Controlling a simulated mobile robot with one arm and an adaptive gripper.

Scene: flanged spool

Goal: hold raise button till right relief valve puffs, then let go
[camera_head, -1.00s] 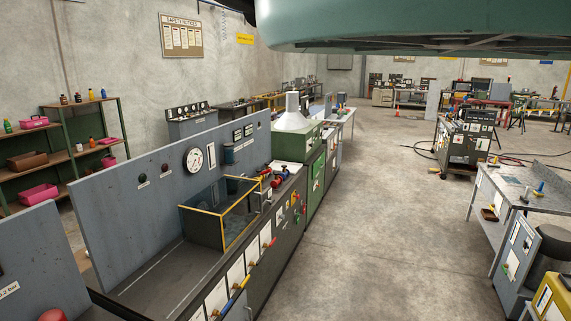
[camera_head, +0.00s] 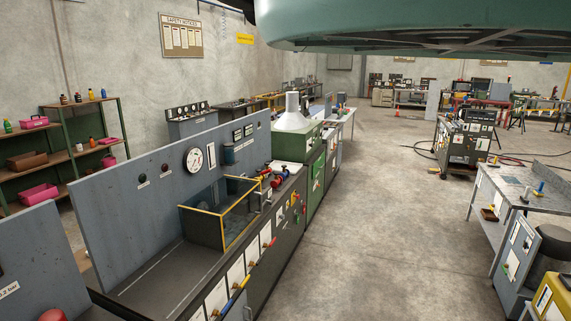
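A grey test bench (camera_head: 95,216) with an upright back panel runs along the left. A round white gauge (camera_head: 194,160) and small dark fittings (camera_head: 142,181) sit on that panel. A yellow-edged clear tank (camera_head: 220,212) stands on the bench top. Red and blue fittings (camera_head: 277,181) are beside the tank at right. A red rounded object (camera_head: 50,315) is cut off at the lower left edge; I cannot tell if it is a button. I cannot make out a raise button or a right relief valve, and no puff shows. My gripper is not in view.
A large green rounded body (camera_head: 400,25) hangs across the top. A green cabinet with a hood (camera_head: 293,146) stands behind the bench. A grey table (camera_head: 515,185) is at right. The concrete floor (camera_head: 370,230) between is clear.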

